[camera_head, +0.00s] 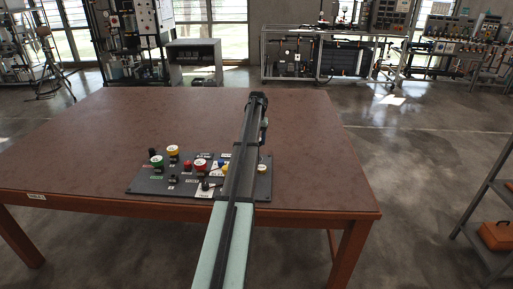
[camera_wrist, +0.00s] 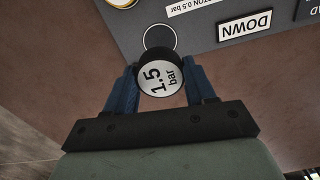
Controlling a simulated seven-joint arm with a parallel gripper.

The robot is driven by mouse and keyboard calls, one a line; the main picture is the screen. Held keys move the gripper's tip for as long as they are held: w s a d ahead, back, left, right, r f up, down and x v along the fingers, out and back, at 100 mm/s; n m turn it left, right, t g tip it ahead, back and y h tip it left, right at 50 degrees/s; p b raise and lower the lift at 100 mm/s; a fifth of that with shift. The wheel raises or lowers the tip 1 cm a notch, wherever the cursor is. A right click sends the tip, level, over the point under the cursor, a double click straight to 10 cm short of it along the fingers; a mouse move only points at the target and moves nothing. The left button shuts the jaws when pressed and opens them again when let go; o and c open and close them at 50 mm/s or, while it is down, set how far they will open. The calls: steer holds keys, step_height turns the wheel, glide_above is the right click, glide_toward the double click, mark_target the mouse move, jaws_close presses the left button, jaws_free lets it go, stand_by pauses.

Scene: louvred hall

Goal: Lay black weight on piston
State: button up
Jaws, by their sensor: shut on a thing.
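The black weight (camera_wrist: 158,78) is a round piece with a white top marked "1.5 bar". My gripper (camera_wrist: 159,80) is shut on it, one blue finger at each side. In the wrist view, a dark disc with a pale rim (camera_wrist: 160,38) shows just beyond the weight on the grey panel; I cannot tell whether it is the piston. The weight partly overlaps the disc in the picture, and the gap between them cannot be judged. In the head view my arm crosses the control panel (camera_head: 143,186), and I cannot make out the weight there.
The panel lies near the front edge of the brown table (camera_head: 310,135). It carries a green button (camera_head: 157,161), a yellow one (camera_head: 173,151), red ones (camera_head: 200,166) and labels, including "DOWN" (camera_wrist: 245,25). The table's back and right are clear. A shelf (camera_head: 490,205) stands at right.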

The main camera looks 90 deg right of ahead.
steer(key=w+a+r, duration=0.6)
steer(key=w+a, duration=0.1)
steer(key=a, duration=0.3)
steer(key=shift+d+f, duration=0.15)
steer(key=shift+f, duration=2.2)
steer(key=shift+d+f, duration=0.1)
steer(key=shift+f, duration=2.2)
steer(key=shift+f, duration=0.1)
steer(key=o, duration=1.4)
step_height(320, 180, up, 12)
steer(key=shift+r, duration=0.15)
